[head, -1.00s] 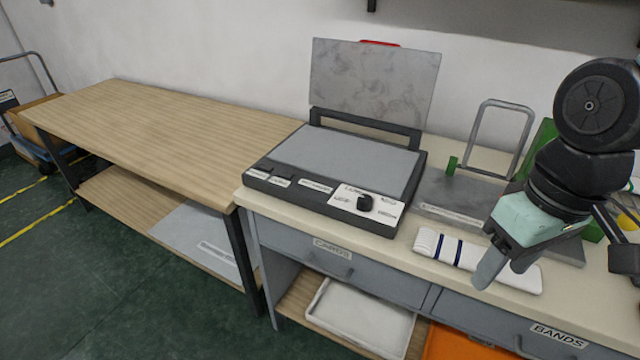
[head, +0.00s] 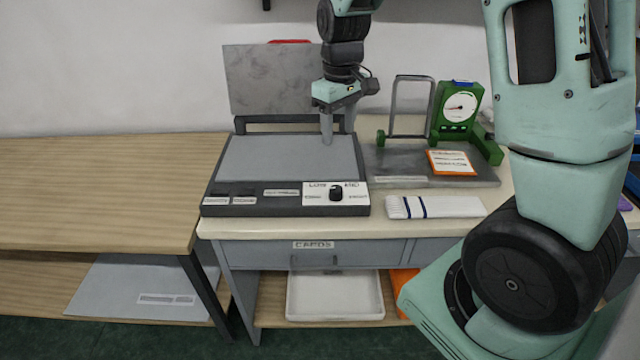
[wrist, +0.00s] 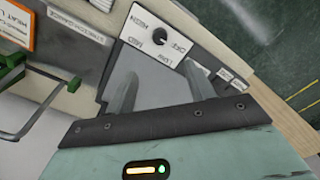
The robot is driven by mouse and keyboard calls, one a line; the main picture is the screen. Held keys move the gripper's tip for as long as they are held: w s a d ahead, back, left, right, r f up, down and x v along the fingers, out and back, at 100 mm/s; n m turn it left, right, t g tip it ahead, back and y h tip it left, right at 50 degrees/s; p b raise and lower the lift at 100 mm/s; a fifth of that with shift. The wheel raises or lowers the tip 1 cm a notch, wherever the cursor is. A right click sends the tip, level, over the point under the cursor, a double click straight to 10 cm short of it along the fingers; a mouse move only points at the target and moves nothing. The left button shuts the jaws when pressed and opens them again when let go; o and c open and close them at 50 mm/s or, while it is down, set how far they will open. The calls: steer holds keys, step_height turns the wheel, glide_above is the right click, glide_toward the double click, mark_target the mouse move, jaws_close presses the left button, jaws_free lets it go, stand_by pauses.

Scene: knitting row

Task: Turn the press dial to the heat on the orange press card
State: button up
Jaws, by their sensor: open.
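The press (head: 285,192) is a dark-framed machine with a grey bed and its lid (head: 270,80) raised. Its black dial (head: 336,193) sits on a white label plate at the front right; the dial also shows in the wrist view (wrist: 159,38), with LOW, MID, HIGH and OFF around it. I cannot tell which mark it points to. The orange press card (head: 452,162) lies right of the press; in the wrist view its cut-off print (wrist: 18,22) reads "HEAT L". My gripper (head: 327,138) is open and empty above the press bed, behind the dial, apart from it.
A striped white knitted piece (head: 435,207) lies right of the dial. A green scale (head: 459,107) and a metal frame (head: 408,103) stand behind the card on a grey board. The wooden table (head: 100,190) at the left is bare. A white tray (head: 335,296) sits below.

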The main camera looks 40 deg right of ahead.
mark_target(336, 188)
step_height(336, 188, down, 16)
steer(key=shift+f+p, duration=0.1)
steer(key=shift+p, duration=0.6)
steer(key=c, duration=1)
